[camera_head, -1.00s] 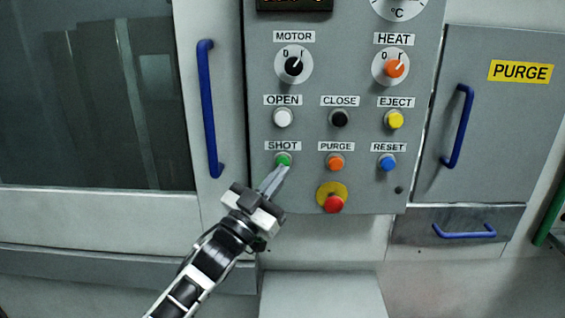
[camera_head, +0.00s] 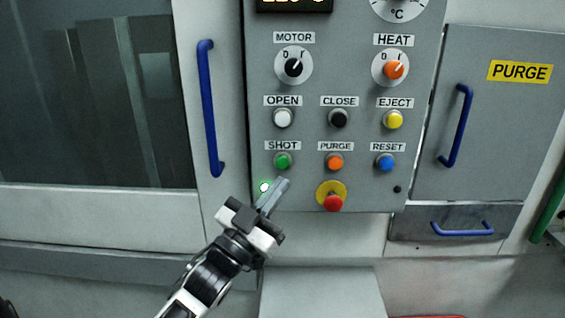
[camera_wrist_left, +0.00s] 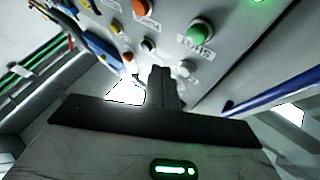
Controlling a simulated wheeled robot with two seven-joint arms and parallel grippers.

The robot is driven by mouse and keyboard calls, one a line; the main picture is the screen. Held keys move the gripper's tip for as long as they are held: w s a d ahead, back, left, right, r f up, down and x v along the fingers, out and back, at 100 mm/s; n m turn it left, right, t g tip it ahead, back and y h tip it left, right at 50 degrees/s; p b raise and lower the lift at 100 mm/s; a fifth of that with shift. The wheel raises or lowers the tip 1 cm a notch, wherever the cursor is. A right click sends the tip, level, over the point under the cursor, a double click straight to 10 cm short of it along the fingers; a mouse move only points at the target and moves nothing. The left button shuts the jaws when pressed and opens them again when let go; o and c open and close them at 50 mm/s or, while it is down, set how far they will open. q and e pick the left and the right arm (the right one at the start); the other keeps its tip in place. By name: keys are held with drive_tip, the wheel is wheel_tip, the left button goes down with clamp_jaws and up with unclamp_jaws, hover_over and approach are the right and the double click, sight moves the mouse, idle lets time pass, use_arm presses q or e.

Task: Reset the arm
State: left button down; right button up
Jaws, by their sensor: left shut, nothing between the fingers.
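My left gripper (camera_head: 276,190) is shut and empty, its fingers pointing up at the lower left part of the grey control panel (camera_head: 300,225). The fingertips are just below the green SHOT button (camera_head: 282,161) and apart from it. In the left wrist view the closed fingers (camera_wrist_left: 161,75) show below and left of the same green button (camera_wrist_left: 200,32). The orange PURGE button (camera_head: 335,162), blue RESET button (camera_head: 386,162) and red emergency stop on a yellow plate (camera_head: 333,203) are to the right. My right gripper is not in view.
A large windowed door with a blue handle (camera_head: 209,110) is left of the panel. A grey PURGE door (camera_head: 500,130) and a drawer with a blue handle (camera_head: 463,229) are on the right. White OPEN (camera_head: 283,118), black CLOSE (camera_head: 339,118) and yellow EJECT (camera_head: 393,119) buttons are above.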

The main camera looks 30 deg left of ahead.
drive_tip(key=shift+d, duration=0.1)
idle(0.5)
use_arm(q)
drive_tip(key=s+d+f+n+g, duration=0.1)
drive_tip(key=s+d+f+g, duration=0.15)
drive_tip(key=f, duration=0.55)
drive_tip(key=s+d+f+g, duration=0.1)
drive_tip(key=d+f+g, duration=0.2)
drive_tip(key=f, duration=0.6)
drive_tip(key=s+d+f+g, duration=0.7)
drive_tip(key=s+d+f, duration=0.2)
drive_tip(key=s+f, duration=0.4)
drive_tip(key=shift+d+f+g+h, duration=0.15)
drive_tip(key=shift+f+g+h, duration=0.2)
drive_tip(key=shift+f, duration=0.2)
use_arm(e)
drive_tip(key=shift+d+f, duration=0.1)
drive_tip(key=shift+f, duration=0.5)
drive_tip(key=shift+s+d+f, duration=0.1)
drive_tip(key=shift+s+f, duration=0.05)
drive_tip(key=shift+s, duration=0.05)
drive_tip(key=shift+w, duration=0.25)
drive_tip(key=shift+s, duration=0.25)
